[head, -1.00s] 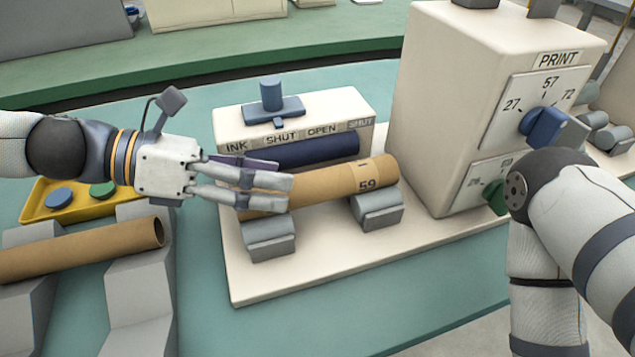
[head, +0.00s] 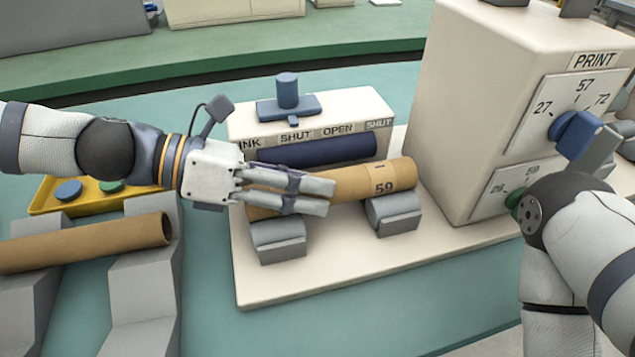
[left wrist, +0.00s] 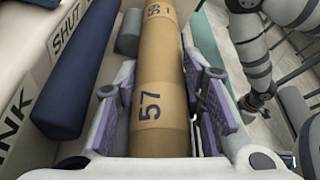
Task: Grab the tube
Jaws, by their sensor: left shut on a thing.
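The brown cardboard tube (head: 390,178) lies on two grey cradles of the cream machine base, printed "59" near its right end. In the left wrist view the tube (left wrist: 160,75) runs away between the purple finger pads and shows "57". My left gripper (head: 331,197) is shut on the left part of this tube, its fingers along both sides; they hide that part in the head view. A second brown tube (head: 90,243) lies on grey V-blocks at the left. My right arm is at the right by the dials; its jaws do not show clearly.
A dark blue roller (head: 318,149) lies just behind the tube, under the INK / SHUT / OPEN block (head: 350,107). The PRINT box (head: 480,100) with a blue knob (head: 575,135) stands right. A yellow tray (head: 45,200) is left. Teal table is clear in front.

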